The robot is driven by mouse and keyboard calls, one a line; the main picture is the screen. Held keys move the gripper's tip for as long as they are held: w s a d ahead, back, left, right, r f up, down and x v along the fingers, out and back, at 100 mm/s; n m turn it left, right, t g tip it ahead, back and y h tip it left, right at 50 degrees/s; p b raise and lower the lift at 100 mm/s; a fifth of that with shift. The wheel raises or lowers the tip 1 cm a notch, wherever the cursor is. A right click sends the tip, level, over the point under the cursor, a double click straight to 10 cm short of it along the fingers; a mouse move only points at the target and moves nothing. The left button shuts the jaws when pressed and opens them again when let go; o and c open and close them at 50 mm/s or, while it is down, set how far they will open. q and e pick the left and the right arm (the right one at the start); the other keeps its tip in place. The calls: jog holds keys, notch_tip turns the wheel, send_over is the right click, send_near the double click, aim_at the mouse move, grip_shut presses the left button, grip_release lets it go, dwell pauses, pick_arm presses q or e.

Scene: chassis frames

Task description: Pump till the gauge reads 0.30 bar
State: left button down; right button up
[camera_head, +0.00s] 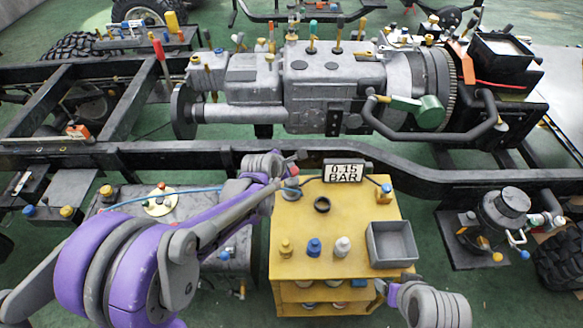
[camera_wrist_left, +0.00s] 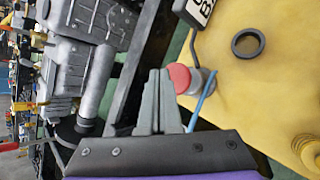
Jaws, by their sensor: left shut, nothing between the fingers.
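The gauge display (camera_head: 343,171) stands at the back edge of the yellow cart and reads 0.15 BAR. Its lower corner also shows in the left wrist view (camera_wrist_left: 194,12). The pump is a small grey cylinder (camera_wrist_left: 204,80) with a red round cap (camera_wrist_left: 179,78) and a blue hose. In the head view the pump body (camera_head: 291,190) is partly hidden by my left gripper (camera_head: 287,169). My left gripper is shut and empty, its fingertips (camera_wrist_left: 157,78) close beside the red cap; I cannot tell if they touch. My right gripper (camera_head: 386,291) is low at the cart's front right, its fingers unclear.
On the yellow cart top (camera_head: 340,220) are a black ring (camera_head: 322,205), a grey open bin (camera_head: 392,244), and yellow, blue and white knobs at the front. The black chassis rail (camera_head: 440,178) runs behind the cart.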

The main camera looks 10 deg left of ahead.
pick_arm(q)
jog(key=shift+r, duration=0.1)
jog(key=shift+r+p, duration=1.35)
jog(key=shift+r, duration=1.1)
jog(key=shift+s+r, duration=0.15)
jog(key=shift+s, duration=0.2)
jog(key=s+a+m+g+y, duration=0.1)
jog(key=s+a+m, duration=0.1)
jog(key=s+m, duration=1)
jog(key=s+a+m+g+y, duration=0.1)
jog(key=s+a+m+g, duration=0.1)
jog(key=s+m, duration=1)
jog(key=s+a, duration=0.1)
jog(key=s, duration=0.5)
jog(key=shift+s+a+r+g, duration=0.2)
jog(key=shift+a+r+g, duration=0.1)
jog(key=shift+r, duration=0.1)
